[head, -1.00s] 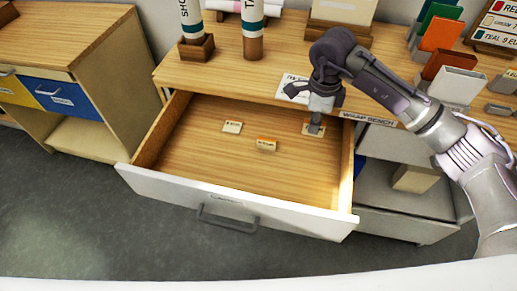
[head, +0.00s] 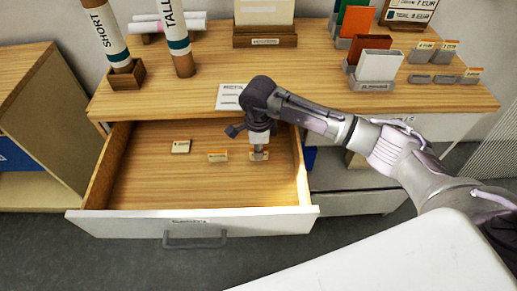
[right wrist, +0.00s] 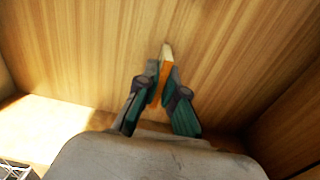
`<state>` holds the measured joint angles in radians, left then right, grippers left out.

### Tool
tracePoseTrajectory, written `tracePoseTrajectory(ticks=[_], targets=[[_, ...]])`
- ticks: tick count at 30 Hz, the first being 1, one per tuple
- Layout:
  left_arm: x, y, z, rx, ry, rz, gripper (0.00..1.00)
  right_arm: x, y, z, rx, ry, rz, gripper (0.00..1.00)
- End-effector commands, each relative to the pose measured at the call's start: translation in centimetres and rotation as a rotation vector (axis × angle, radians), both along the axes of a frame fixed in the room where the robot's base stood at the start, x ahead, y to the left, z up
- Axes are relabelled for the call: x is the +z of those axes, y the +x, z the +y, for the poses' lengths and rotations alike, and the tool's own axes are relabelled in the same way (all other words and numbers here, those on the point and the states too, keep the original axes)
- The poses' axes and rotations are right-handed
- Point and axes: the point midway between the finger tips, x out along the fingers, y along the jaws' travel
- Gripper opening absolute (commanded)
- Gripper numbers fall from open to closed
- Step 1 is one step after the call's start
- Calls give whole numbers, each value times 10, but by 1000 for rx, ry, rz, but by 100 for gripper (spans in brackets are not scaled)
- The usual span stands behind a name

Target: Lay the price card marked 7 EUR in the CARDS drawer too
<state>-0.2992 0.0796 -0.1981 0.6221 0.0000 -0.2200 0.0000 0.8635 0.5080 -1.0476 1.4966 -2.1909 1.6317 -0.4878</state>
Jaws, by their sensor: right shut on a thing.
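The open drawer (head: 193,223) has a pale wood inside and a white front; its label is too small to read. My right gripper (head: 259,153) is down inside it, near the right wall. It is shut on a small card (head: 264,156) with an orange band, at or just above the drawer floor; its marking is unreadable. The right wrist view shows the card (right wrist: 166,62) edge-on between the fingertips. Two other cards lie in the drawer to the left, an orange-banded one (head: 218,156) and a pale one (head: 181,146). My left gripper is out of view.
On the bench top (head: 310,60) stand tubes marked SHORT (head: 104,32) and TALL (head: 176,38), coloured panels in holders (head: 376,66), and several small price cards (head: 447,46) at the right. The drawer's front floor is clear.

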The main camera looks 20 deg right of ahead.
Motion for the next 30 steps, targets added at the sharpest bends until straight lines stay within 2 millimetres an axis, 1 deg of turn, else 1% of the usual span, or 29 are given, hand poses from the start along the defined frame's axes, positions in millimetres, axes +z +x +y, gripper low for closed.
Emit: tracePoseTrajectory(ticks=[6,7,9,11,19,22,23,26,30], targets=[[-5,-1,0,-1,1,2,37,-4,0,0,0,0,0,0],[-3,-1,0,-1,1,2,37,-3,0,0,0,0,0,12],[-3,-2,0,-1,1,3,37,-2,0,0,0,0,1,24],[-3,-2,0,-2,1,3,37,-2,0,0,0,0,1,32],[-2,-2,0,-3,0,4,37,-1,0,0,0,0,1,32],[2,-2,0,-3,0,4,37,4,0,0,-1,0,0,32],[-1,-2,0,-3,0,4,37,5,1,0,0,1,-1,32],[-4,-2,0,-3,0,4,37,20,1,0,0,1,-5,32],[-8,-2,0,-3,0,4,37,50,1,0,0,0,-6,32]])
